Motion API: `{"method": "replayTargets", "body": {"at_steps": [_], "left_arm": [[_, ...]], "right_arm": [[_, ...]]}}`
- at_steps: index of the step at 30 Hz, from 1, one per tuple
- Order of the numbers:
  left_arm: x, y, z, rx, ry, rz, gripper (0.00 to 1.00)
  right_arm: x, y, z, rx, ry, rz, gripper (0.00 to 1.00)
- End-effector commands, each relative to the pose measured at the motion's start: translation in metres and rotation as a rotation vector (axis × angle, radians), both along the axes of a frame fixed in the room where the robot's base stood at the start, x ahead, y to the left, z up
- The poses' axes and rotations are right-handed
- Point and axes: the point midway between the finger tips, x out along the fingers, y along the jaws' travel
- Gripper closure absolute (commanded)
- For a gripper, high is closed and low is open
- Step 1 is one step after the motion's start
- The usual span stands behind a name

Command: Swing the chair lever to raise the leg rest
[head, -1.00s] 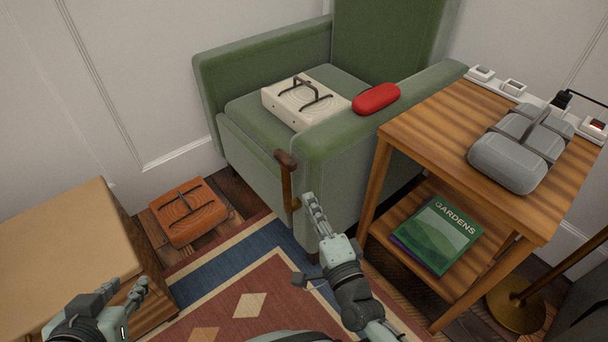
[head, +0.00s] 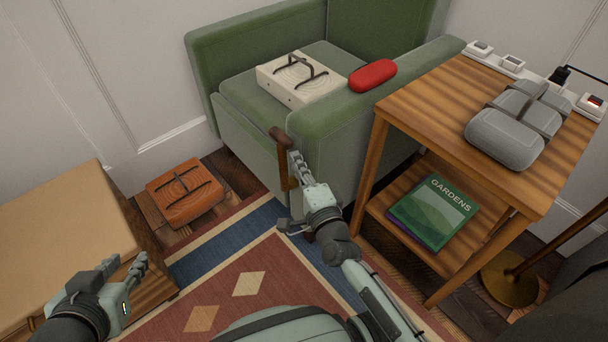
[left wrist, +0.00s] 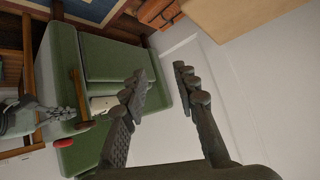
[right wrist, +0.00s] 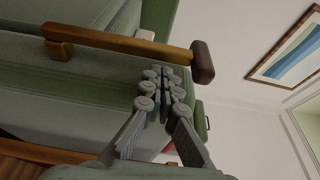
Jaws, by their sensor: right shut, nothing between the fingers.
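The green chair (head: 340,150) stands against the wall, with a wooden lever (head: 285,172) upright on the front of its side. The lever has a dark brown knob (head: 281,137) at its top. In the right wrist view the lever (right wrist: 120,41) runs across the top and its knob (right wrist: 203,62) is at the right end. My right gripper (head: 297,160) is shut and empty close beside the lever, just below the knob; in the head view I cannot tell whether it touches. The leg rest (head: 250,150) is folded down at the chair's front. My left gripper (head: 128,265) is open and empty, away from the chair.
A cream box (head: 300,82) lies on the seat and a red case (head: 373,75) on the armrest. A slatted side table (head: 430,100) stands close on the right, holding a grey case (head: 505,140). A cabinet (head: 60,230) is at left.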

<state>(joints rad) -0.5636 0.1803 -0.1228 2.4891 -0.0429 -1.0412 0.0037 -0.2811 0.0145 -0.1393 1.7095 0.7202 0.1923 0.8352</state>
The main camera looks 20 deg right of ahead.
Motion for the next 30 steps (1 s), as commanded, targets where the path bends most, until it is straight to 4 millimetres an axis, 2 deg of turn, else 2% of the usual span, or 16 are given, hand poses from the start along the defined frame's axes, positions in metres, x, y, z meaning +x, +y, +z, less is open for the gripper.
{"method": "replayTargets", "body": {"at_steps": [3,7,22,30], "left_arm": [[0.002,-0.003,0.002,-0.006,-0.016,-0.005,0.71],[0.004,-0.005,0.005,-0.012,-0.029,-0.009,0.71],[0.007,-0.008,0.007,-0.018,-0.043,-0.012,0.71],[0.020,-0.028,0.027,-0.064,-0.163,-0.049,0.71]], "right_arm": [[0.015,0.000,0.000,0.000,-0.001,0.000,1.00],[0.022,0.000,0.000,-0.001,0.001,0.000,1.00],[0.024,0.001,-0.001,-0.012,-0.004,0.000,1.00],[0.029,0.008,-0.002,-0.069,-0.024,0.002,1.00]]}}
